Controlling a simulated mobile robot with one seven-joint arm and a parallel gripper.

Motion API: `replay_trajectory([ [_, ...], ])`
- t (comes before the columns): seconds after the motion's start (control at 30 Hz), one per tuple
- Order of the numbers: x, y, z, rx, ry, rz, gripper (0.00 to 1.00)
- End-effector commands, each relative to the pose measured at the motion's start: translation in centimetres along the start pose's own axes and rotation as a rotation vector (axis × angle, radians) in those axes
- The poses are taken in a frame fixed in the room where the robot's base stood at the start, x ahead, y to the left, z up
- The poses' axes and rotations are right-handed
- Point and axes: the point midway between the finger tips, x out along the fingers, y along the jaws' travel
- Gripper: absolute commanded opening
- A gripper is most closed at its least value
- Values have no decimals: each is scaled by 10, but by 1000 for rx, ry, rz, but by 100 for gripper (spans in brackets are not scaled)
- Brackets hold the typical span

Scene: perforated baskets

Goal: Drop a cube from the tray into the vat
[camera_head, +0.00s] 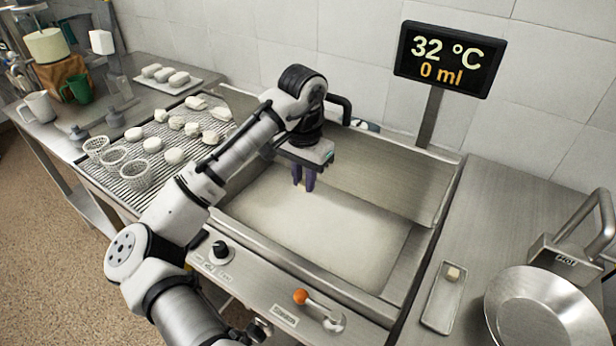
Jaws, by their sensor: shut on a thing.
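The vat (428,228) is a wide rectangular steel basin in the middle of the view, with a pale, creamy content (310,230). My gripper (304,186) points down over the vat, near its back middle. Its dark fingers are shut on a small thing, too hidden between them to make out. A narrow steel tray (440,308) lies on the counter to the right of the vat, with one small pale cube (453,274) near its far end. My gripper is well to the left of this tray.
A display (449,59) reads 32 °C and 0 ml. A metal bowl (545,312) stands at the lower right. An orange-knobbed lever (301,297) is on the vat's front. Perforated baskets (135,173) and white pieces (174,155) sit on the left rack.

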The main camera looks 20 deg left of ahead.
Motion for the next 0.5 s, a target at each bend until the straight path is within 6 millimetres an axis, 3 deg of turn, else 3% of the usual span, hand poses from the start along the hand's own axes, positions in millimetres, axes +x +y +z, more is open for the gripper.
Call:
replay_trajectory([
  [0.07,0,0,0,0,0,0,0],
  [0.1,0,0,0,0,0,0,21],
  [0.27,0,0,0,-1,0,0,42],
  [0.5,0,0,0,-1,0,0,44],
])
